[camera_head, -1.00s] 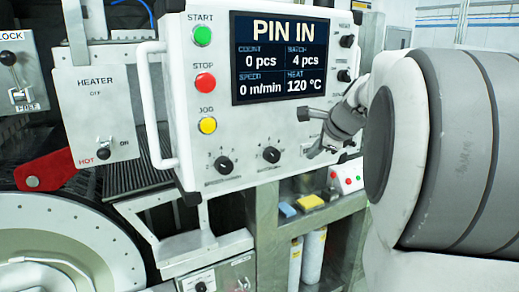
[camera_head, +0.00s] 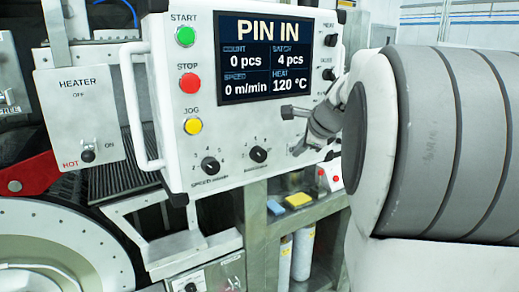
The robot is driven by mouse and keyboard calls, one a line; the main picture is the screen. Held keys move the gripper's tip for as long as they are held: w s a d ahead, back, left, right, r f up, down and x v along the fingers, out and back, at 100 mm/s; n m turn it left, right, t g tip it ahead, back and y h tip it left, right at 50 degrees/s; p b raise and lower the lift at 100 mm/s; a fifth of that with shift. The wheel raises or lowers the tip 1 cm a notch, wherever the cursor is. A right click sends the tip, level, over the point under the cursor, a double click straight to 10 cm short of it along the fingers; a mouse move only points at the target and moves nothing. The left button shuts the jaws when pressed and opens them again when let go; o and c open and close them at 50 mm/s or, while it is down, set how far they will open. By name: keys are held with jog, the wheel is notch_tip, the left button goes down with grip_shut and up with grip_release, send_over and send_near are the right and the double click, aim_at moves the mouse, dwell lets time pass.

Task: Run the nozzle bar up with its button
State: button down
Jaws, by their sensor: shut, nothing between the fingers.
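The control panel (camera_head: 245,170) is a pale upright box with a screen (camera_head: 279,58) reading "PIN IN", 0 pcs, 0 m/min and 120 °C. Its left side carries a green START button (camera_head: 185,37), a red STOP button (camera_head: 190,83) and a yellow JOG button (camera_head: 193,126). My gripper (camera_head: 298,150) is shut and empty in front of the panel's lower right part; I cannot tell whether it touches. It and my arm hide part of the panel's right side. I cannot make out the nozzle bar, or a button labelled for it.
A small box with a red button (camera_head: 336,179) sits below the panel, beside my arm. A shelf holds a blue block (camera_head: 274,207) and a yellow block (camera_head: 298,200). The heater box (camera_head: 80,115), a red lever (camera_head: 30,176) and the round drum (camera_head: 65,245) are at left.

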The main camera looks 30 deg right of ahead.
jog(key=shift+s, duration=0.75)
jog(key=shift+s+b, duration=0.1)
jog(key=shift+b, duration=0.2)
jog(key=s, duration=0.1)
jog(key=s+b, duration=0.1)
jog(key=s, duration=0.2)
jog(key=shift+s+d, duration=0.25)
jog(key=shift+s, duration=0.15)
